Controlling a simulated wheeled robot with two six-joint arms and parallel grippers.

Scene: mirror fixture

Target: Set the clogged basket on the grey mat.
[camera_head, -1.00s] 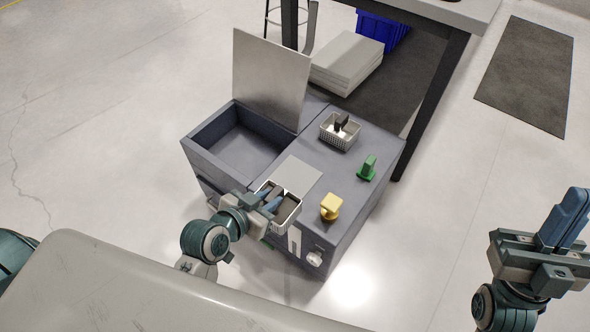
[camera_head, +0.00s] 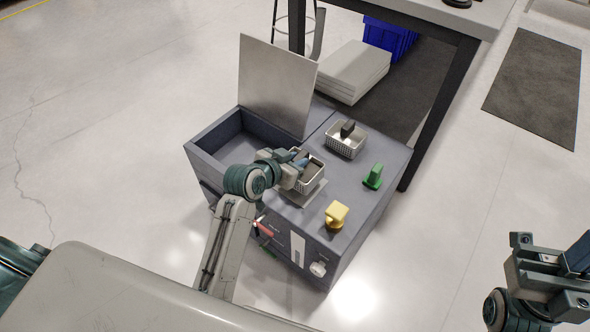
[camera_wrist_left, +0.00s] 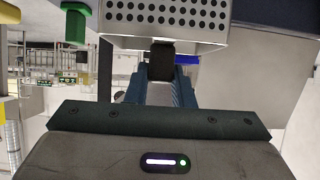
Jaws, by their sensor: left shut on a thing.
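My left gripper (camera_head: 297,163) is shut on the black handle (camera_wrist_left: 162,62) of a light perforated basket (camera_head: 310,186) with dark contents. The basket is over the light grey square mat (camera_head: 292,195) on top of the dark grey cabinet. Basket and arm hide much of the mat, and I cannot tell whether the basket touches it. In the left wrist view the basket's perforated wall (camera_wrist_left: 165,20) fills the top. A second basket (camera_head: 345,145) with a black handle stands behind it to the right. My right gripper (camera_head: 577,258) is partly cut off at the right edge.
A green knob-like piece (camera_head: 373,176) and a yellow one (camera_head: 336,214) stand on the cabinet (camera_head: 350,240), right of the held basket. An open basin (camera_head: 232,140) with a raised metal lid (camera_head: 275,85) is at the left. A table stands behind.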

